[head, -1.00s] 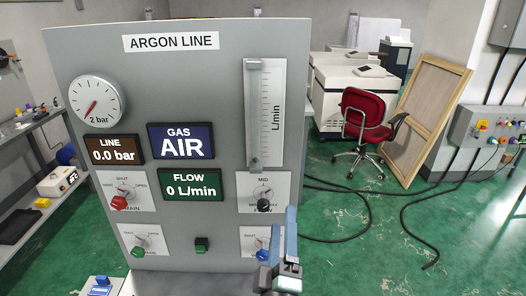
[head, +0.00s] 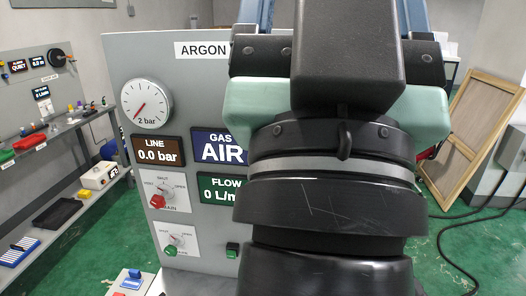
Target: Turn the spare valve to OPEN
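The grey ARGON LINE panel (head: 200,95) stands upright at the left middle of the head view. At its lower left is a dial plate with a green knob (head: 170,251), its lettering too small to read surely. The knob's exact setting cannot be told. Above it is a red-knobbed valve (head: 157,201) marked VENT, SHUT and OPEN. My gripper (head: 334,12) is large and close to the camera, in front of the panel's right part. Its blue fingers stand wide apart at the top, their tips cut off by the frame. My arm hides the right-hand valves.
The gauge (head: 147,104) points low, and displays read LINE 0.0 bar (head: 158,151) and AIR (head: 220,146). A green push button (head: 232,250) sits low on the panel. A shelf bench (head: 60,140) stands left. A wooden frame (head: 470,135) leans at right, with cables on the floor.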

